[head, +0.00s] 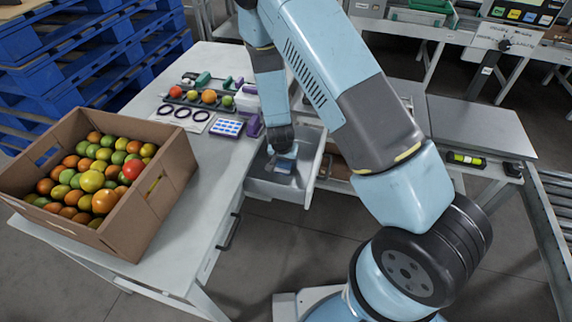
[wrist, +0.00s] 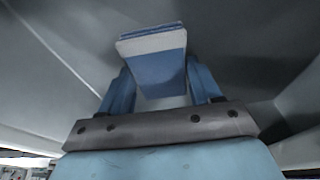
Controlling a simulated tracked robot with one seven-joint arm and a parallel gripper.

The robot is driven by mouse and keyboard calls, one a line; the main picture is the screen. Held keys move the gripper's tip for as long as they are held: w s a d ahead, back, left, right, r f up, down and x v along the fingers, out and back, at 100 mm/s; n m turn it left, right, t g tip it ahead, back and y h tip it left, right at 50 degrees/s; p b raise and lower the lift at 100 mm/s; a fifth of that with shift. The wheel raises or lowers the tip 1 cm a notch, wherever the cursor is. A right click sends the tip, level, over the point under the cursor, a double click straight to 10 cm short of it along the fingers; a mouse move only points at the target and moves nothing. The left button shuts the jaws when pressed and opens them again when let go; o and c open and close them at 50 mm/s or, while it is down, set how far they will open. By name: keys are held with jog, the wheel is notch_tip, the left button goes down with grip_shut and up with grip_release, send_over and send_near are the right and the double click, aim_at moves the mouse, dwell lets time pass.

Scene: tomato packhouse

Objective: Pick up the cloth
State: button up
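The cloth is a small folded blue piece with a pale band. It lies in the open drawer (head: 258,188) in the head view (head: 286,163), just below my gripper (head: 281,147). In the wrist view the cloth (wrist: 160,68) shows between the two blue fingers of my gripper (wrist: 160,75), with its far end extending toward the fingertips.
The drawer walls surround my gripper closely. A grey bench (head: 480,130) with a green level (head: 466,159) stands right.

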jog(key=c, duration=0.6)
jog(key=shift+o, duration=0.2)
